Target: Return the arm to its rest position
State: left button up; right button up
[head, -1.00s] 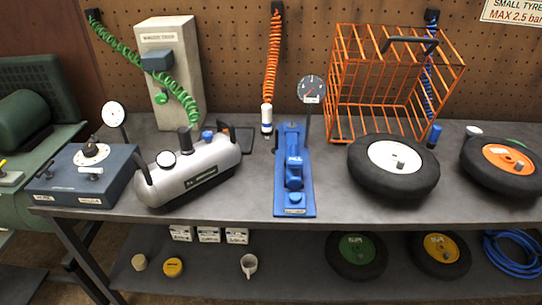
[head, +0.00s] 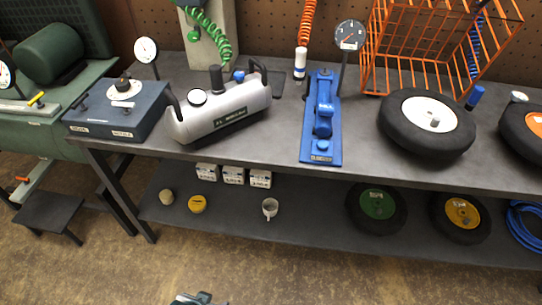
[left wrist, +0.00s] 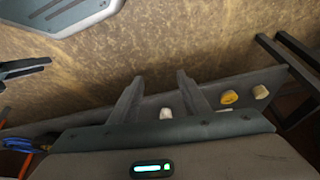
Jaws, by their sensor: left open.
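My left gripper (left wrist: 158,92) shows in the left wrist view with its two fingers apart and nothing between them. It points toward the floor and the bench's lower shelf, clear of both. At the bottom edge of the head view a small part of my own arm shows over the floor.
The bench (head: 270,165) holds a blue gauge box (head: 118,108), a silver tank (head: 222,110), a blue pump (head: 322,120), a black tyre (head: 426,125) and an orange cage (head: 440,45). The lower shelf (head: 310,225) holds a mug (head: 270,208). The floor (head: 270,275) in front is clear.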

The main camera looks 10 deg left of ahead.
pick_arm(q)
notch_tip(320, 180, down, 20)
jog(key=s+d+t, duration=0.1)
jog(key=s+d, duration=0.1)
jog(key=shift+s+d+r+t+h, duration=0.15)
jog(key=shift+s+d+t+h, duration=0.15)
jog(key=shift+t+h, duration=0.1)
